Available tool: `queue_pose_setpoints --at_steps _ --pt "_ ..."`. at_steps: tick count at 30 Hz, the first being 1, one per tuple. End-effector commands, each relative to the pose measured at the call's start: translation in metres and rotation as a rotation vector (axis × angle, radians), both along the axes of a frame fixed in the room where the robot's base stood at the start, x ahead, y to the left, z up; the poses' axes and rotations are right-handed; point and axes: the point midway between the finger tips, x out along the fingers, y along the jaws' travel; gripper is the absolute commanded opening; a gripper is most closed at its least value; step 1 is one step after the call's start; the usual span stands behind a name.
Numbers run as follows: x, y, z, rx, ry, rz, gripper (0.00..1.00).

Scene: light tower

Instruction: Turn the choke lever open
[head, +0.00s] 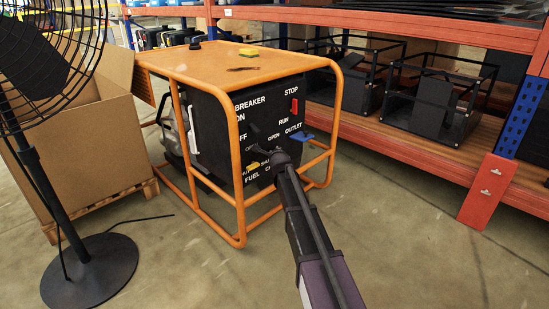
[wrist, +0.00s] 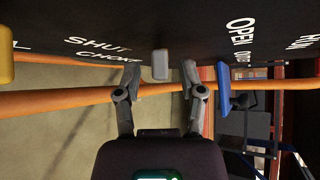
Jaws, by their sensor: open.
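The choke lever (wrist: 160,64) is a small grey tab on the dark control panel (wrist: 190,25), seen in the wrist view beside the white words SHUT and CHOKE. My gripper (wrist: 161,78) is open, with one fingertip on each side of the grey lever. I cannot tell whether either finger touches it. In the head view my gripper (head: 276,158) is at the generator's black panel (head: 213,125), and it and my arm hide the choke lever and part of its label.
A yellow lever (wrist: 6,55) is left of the grey one and a blue lever (wrist: 223,87) is right. An orange tube frame (head: 240,190) surrounds the generator. A fan (head: 85,265) and cardboard box (head: 90,145) stand left, a shelf rack (head: 400,150) right. The front floor is clear.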

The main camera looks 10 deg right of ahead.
Motion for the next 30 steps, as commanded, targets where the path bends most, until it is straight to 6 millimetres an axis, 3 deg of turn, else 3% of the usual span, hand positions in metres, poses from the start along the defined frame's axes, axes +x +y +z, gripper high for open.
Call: queue_pose_setpoints --at_steps 14,20,25,30 --pt "0.0086 -0.0014 -0.0032 0.000 0.000 -0.001 0.51" --pt "0.0085 -0.0016 -0.0032 0.000 0.000 -0.001 0.00" --pt "0.0086 0.0057 -0.0033 0.000 0.001 0.002 0.00" --pt "0.0085 0.0005 -0.0034 0.003 0.002 0.000 0.00"
